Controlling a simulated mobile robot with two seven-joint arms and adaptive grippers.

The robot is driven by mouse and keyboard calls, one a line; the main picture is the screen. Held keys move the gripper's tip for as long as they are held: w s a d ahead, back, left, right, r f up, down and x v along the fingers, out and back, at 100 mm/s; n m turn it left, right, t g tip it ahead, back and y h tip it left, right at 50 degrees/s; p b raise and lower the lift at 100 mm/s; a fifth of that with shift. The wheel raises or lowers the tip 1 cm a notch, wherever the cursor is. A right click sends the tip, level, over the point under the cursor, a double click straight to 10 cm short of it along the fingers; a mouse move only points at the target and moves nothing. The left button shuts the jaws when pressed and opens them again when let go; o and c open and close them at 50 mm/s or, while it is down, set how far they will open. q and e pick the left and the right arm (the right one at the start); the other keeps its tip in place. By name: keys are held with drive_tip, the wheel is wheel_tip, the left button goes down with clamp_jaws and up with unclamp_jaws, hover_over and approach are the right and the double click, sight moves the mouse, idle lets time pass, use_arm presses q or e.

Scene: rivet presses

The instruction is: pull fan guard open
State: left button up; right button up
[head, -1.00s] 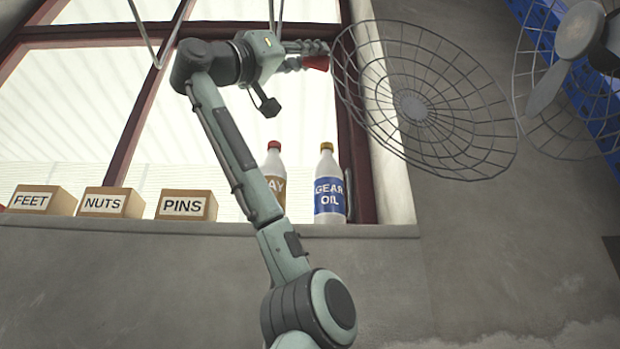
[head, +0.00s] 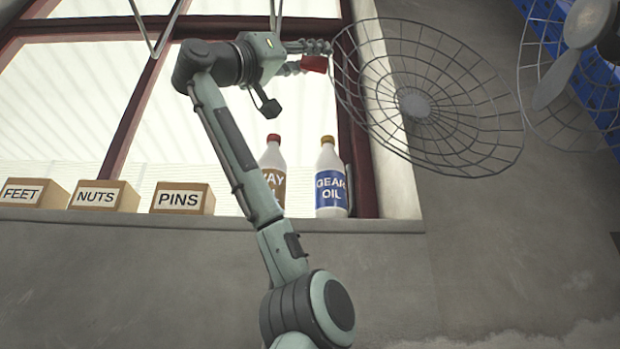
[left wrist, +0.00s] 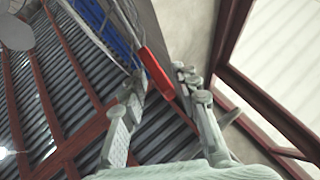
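The fan guard (head: 440,120), a round wire disc with a grey hub plate, stands swung away from the fan (head: 588,30) in the head view. Its red handle (head: 314,63) is at the guard's left rim. My left gripper (head: 303,58) is at this handle, with its fingers spread on either side. In the left wrist view the red handle (left wrist: 157,72) lies between the two fingertips (left wrist: 160,78), with gaps beside it, so the gripper looks open around it. Whether one finger touches it I cannot tell. My right gripper is out of view.
A fixed rear wire cage (head: 535,90) sits behind the fan at the right. Boxes marked FEET (head: 35,193), NUTS (head: 105,196) and PINS (head: 182,198) and two bottles, one marked GEAR OIL (head: 331,180), stand on the window sill (head: 390,226).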

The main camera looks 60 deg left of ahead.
use_arm(q)
drive_tip(key=shift+s, duration=0.2)
drive_tip(key=v, duration=1.1)
drive_tip(key=shift+s+f, duration=0.25)
